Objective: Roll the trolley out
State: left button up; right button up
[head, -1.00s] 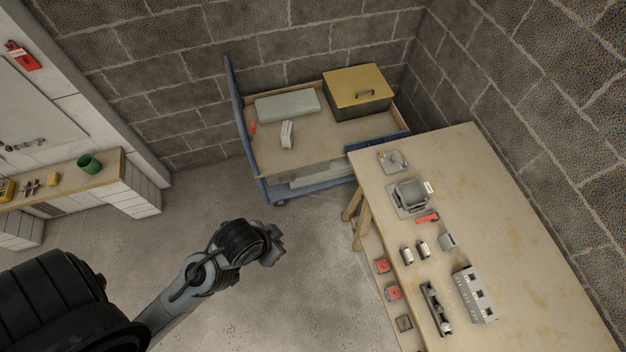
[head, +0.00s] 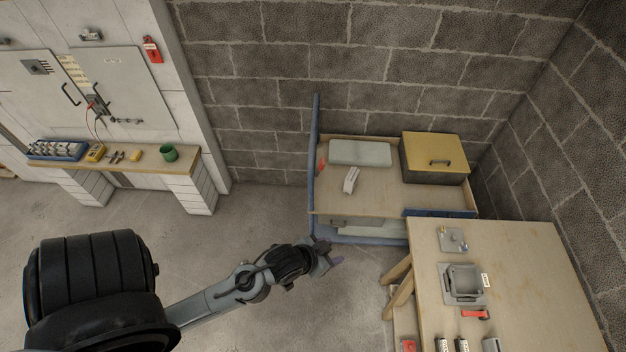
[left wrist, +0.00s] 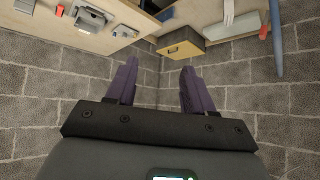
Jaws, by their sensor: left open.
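The trolley (head: 385,202) stands against the back wall in the head view, a wooden deck with low sides, a blue frame and a tall blue handle (head: 315,150) at its left end. It carries a yellow-lidded box (head: 434,158), a pale grey case (head: 360,153) and a small white item (head: 351,180). My left gripper (head: 333,257) is in front of the trolley's lower left part, seeming apart from it. In the left wrist view its purple fingers (left wrist: 157,88) are spread with nothing between them; the blue handle (left wrist: 276,40) shows upper right. My right gripper is out of view.
A wooden workbench (head: 545,260) with electrical fittings stands close to the trolley's right front, its trestle leg (head: 397,290) near the floor path. A shelf (head: 120,160) with a green cup (head: 168,152) is at left. Floor (head: 240,225) between them is clear.

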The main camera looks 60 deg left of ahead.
pick_arm(q)
jog(key=w+a+f+n+t+y+b, duration=0.25)
jog(key=w+a+f+b, duration=0.35)
jog(key=a+f, duration=0.4)
jog(key=n+t+y+b, duration=0.2)
jog(key=n+y+b, duration=0.55)
jog(key=b, duration=2.25)
send_near(310, 178)
jog(key=w+m+y, duration=0.1)
jog(key=b+x, duration=0.1)
jog(key=x, duration=0.4)
jog(key=b+x, duration=0.2)
jog(key=x, duration=0.3)
jog(key=shift+w+a+f, duration=0.15)
jog(key=shift+a+f, duration=0.1)
jog(key=shift+a, duration=0.05)
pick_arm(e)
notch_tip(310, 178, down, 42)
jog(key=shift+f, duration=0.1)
pick_arm(q)
jog(key=shift+c, duration=0.8)
grip_shut()
